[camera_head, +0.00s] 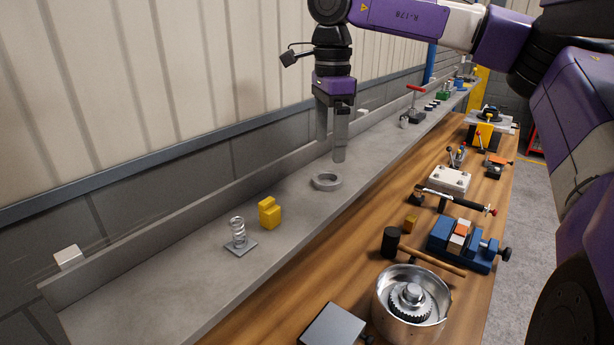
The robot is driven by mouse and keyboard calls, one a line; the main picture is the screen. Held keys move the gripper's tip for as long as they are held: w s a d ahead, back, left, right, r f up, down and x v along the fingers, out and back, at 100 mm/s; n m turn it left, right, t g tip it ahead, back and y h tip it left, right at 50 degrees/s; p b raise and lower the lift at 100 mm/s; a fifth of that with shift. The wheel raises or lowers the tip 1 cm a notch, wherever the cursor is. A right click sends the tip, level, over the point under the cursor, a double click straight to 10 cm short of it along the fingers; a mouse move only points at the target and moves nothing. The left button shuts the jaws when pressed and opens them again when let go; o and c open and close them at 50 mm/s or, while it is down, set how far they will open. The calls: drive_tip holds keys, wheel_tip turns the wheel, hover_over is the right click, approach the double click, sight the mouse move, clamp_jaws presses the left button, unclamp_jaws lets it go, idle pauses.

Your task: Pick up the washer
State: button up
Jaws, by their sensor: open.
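The washer (326,182) is a grey metal ring. It lies flat on the grey ledge, right of a yellow block. My gripper (331,152) points down from my purple arm, above the washer. Its two fingers are apart, with nothing seen between them. The fingertips appear above the washer in the picture, and I cannot tell the exact gap or depth.
On the grey ledge (200,298) stand the yellow block (269,213) and a spring on a plate (239,236). A red-handled tool (415,104) stands farther back. The wooden bench (330,262) holds a mallet (392,241), a blue vise (461,243) and a metal pot (384,305).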

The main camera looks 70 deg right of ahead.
drive_tip(key=f+b, duration=0.2)
drive_tip(key=f, duration=0.1)
drive_tip(key=shift+w, duration=0.2)
drive_tip(key=f+b, duration=0.1)
drive_tip(key=f, duration=0.1)
drive_tip(key=f+b, duration=0.2)
drive_tip(key=f, duration=0.1)
drive_tip(key=shift+d, duration=0.2)
drive_tip(key=shift+r, duration=0.1)
drive_tip(key=c, duration=1.8)
drive_tip(key=shift+o, duration=0.2)
drive_tip(key=shift+r, duration=0.15)
wheel_tip(320, 180, up, 20)
drive_tip(key=p, duration=1.3)
